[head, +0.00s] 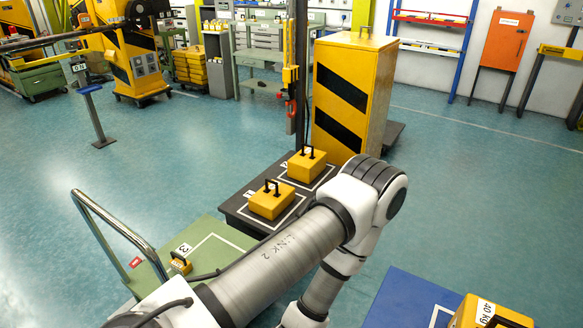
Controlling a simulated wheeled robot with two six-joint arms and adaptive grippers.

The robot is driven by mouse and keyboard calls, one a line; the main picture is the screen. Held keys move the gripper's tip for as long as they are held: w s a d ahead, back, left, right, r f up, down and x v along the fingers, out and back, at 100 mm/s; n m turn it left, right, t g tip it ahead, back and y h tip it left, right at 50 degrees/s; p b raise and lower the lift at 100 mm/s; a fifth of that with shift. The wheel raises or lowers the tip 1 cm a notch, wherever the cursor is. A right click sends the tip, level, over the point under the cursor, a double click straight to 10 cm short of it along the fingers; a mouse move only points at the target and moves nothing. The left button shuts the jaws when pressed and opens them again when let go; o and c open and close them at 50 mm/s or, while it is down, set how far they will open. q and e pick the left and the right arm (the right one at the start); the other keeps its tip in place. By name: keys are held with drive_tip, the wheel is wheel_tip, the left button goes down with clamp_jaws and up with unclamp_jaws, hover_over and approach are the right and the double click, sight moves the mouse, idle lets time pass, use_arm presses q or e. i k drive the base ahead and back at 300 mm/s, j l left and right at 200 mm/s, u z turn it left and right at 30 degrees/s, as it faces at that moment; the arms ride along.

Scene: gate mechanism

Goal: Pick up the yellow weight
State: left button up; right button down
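Several yellow weights with black handles are in the head view. Two sit in white-outlined areas on a dark platform (236,208): one nearer weight (270,204) and one farther weight (306,167). A small yellow weight (180,265) sits on a green cart (215,245) at the left. A large yellow weight (470,314) marked 40 KG is at the bottom right on a blue surface (403,300), cut off by the picture edge. One of my arms crosses the lower middle and hides part of the dark platform. Neither of my grippers shows.
A tall yellow box with black stripes (350,95) stands behind the dark platform, beside a dark upright post (299,60). The green cart has a curved metal handle (120,228). Open teal floor lies at the left and far right. Cabinets and racks line the back.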

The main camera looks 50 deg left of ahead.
sight(177, 264)
drive_tip(key=u, duration=2.45)
drive_tip(key=i+j+u, duration=0.15)
drive_tip(key=i, duration=0.25)
drive_tip(key=i+j+u, duration=0.15)
drive_tip(key=i+j, duration=0.15)
drive_tip(key=i+j+u, duration=0.15)
drive_tip(key=i, duration=0.4)
